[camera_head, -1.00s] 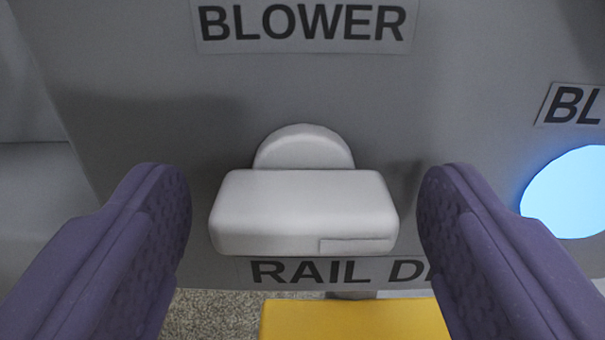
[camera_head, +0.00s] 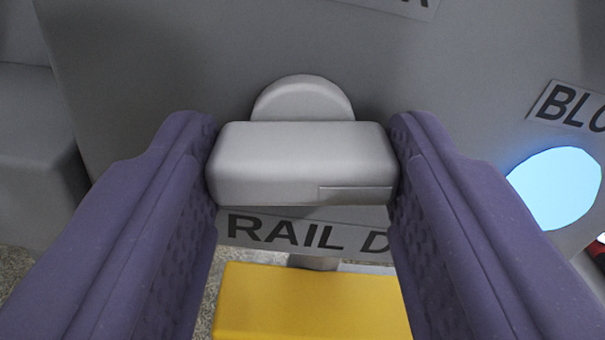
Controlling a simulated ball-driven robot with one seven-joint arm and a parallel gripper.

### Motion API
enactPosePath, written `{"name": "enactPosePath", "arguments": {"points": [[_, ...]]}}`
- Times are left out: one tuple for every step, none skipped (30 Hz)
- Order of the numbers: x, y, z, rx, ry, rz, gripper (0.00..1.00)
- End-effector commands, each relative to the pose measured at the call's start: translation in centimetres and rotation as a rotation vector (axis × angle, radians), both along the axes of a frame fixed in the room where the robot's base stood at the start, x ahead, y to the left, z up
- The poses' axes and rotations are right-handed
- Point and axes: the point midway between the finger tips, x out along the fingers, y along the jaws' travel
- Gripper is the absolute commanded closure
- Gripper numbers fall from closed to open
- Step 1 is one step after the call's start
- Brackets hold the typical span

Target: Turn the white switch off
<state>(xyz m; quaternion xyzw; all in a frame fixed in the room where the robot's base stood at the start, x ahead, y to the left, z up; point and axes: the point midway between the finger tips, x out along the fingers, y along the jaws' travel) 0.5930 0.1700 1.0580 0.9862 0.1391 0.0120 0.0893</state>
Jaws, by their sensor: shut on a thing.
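The white switch (camera_head: 302,163) is a blocky handle on a rounded base, mounted on a grey panel in the middle of the view. Its long side lies level across the picture. My gripper (camera_head: 303,160) has two purple padded fingers, one at each end of the handle. The fingers are shut on the handle and touch its left and right ends. The lower part of the switch base is hidden behind the handle.
The grey panel (camera_head: 200,60) fills the background. A label reading "RAIL D" (camera_head: 300,233) is under the switch, partly hidden by my right finger. A yellow block (camera_head: 310,300) sits below. A glowing blue round light (camera_head: 556,188) and a "BLO" label (camera_head: 572,106) are at the right.

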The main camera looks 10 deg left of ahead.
Motion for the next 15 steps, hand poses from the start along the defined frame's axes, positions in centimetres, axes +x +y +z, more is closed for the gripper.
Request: {"name": "enactPosePath", "arguments": {"points": [[0.01,0.03,-0.14,-0.031,-0.012,0.001,0.79],[0.01,0.04,-0.16,-0.055,-0.019,0.001,0.79],[0.01,0.04,-0.17,-0.089,-0.029,0.001,0.79],[0.00,0.06,-0.16,-0.112,-0.036,0.001,0.79],[0.00,0.06,-0.15,-0.137,-0.044,0.001,0.79],[0.01,0.05,-0.14,-0.171,-0.053,0.001,0.79],[0.01,0.05,-0.15,-0.196,-0.060,0.001,0.79],[0.01,0.05,-0.16,-0.220,-0.066,0.001,0.79],[0.01,0.05,-0.16,-0.253,-0.076,0.001,0.79],[0.00,0.04,-0.15,-0.276,-0.082,0.001,0.79],[0.01,0.05,-0.12,-0.299,-0.090,0.001,0.79],[-0.01,0.05,-0.10,-0.329,-0.099,0.001,0.79],[-0.01,0.06,-0.09,-0.350,-0.105,0.001,0.79],[-0.01,0.06,-0.09,-0.372,-0.111,0.001,0.79],[-0.01,0.05,-0.10,-0.398,-0.118,0.001,0.79]]}}
